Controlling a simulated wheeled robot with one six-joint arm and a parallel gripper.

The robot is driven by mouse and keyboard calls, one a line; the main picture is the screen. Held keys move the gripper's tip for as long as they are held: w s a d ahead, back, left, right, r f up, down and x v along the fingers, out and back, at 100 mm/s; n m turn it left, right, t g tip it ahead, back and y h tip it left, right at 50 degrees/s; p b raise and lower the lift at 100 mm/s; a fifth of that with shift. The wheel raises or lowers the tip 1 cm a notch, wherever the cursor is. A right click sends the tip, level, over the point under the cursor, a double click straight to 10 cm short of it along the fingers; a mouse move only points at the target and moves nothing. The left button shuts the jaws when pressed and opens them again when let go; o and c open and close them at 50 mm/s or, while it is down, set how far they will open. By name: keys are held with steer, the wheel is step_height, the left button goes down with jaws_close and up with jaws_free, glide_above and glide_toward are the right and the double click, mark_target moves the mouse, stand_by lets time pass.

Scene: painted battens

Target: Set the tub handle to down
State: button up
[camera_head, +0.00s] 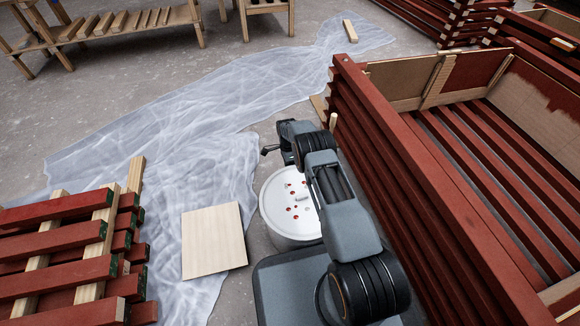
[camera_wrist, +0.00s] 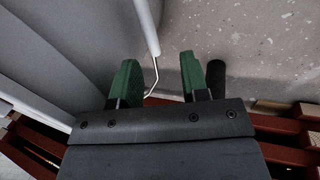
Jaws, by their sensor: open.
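The tub (camera_head: 290,222) is round and white, with red marks on its lid, and stands just left of my arm in the head view. In the wrist view its pale wall (camera_wrist: 60,60) fills the left side. The handle (camera_wrist: 148,25) has a white grip that ends in a bent thin wire. The wire runs down between the two green fingers of my gripper (camera_wrist: 160,72), nearer the left one. My gripper is open, with a gap on each side of the wire. In the head view I cannot make out the handle or the fingers.
A red slatted crate (camera_head: 400,150) stands close on the right of my arm. A pale square board (camera_head: 212,240) and crumpled plastic sheeting (camera_head: 110,135) lie on the floor to the left. Stacked red battens (camera_head: 60,238) are at lower left. A wooden bench (camera_head: 110,25) stands behind.

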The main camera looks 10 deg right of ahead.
steer(key=p+v, duration=0.3)
steer(key=v, duration=1)
steer(key=shift+r, duration=0.35)
steer(key=shift+w, duration=0.15)
